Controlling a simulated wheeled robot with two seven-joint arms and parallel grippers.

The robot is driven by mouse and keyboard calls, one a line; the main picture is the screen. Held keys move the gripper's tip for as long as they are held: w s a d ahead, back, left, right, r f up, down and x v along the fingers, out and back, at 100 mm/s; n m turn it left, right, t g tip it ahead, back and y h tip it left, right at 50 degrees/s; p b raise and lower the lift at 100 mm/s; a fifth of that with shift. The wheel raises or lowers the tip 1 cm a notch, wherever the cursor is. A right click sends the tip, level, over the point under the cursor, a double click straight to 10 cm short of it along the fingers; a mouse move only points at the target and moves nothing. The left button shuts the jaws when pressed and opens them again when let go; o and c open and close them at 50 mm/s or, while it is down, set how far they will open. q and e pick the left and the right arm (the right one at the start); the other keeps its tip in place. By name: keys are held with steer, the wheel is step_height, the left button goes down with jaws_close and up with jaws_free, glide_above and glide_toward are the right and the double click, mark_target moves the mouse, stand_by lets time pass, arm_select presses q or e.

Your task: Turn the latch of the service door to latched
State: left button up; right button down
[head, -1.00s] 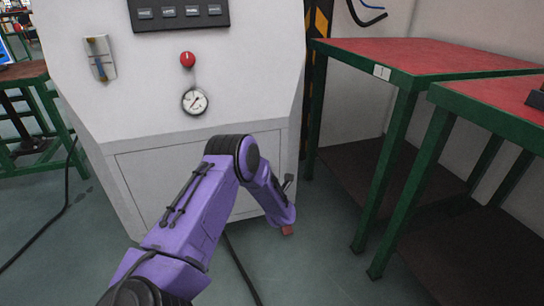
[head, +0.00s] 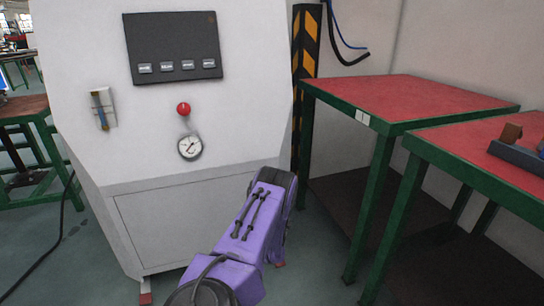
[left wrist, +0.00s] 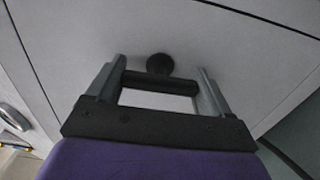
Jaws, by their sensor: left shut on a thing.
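The service door (head: 165,228) is the light grey lower panel of the white cabinet in the head view. It also fills most of the left wrist view (left wrist: 70,45). The latch (left wrist: 160,83) is a black bar with a round black knob behind it at the door's surface. My left gripper (left wrist: 160,70) is at the door, with its two grey fingers shut on the ends of the bar. In the head view my purple arm hides the latch and the left gripper. My right gripper is in neither view.
Green tables with red tops (head: 410,97) stand close on the right. Another green table (head: 25,110) is at the left. Open floor lies left of the cabinet.

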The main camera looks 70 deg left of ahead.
arm_select(q)
steer(key=shift+w, duration=0.1)
stand_by(0.4)
steer(key=o, duration=1.4)
steer(key=d+p, duration=0.2)
steer(key=d, duration=0.8)
steer(key=shift+s+d, duration=0.3)
steer(key=shift+s, duration=0.15)
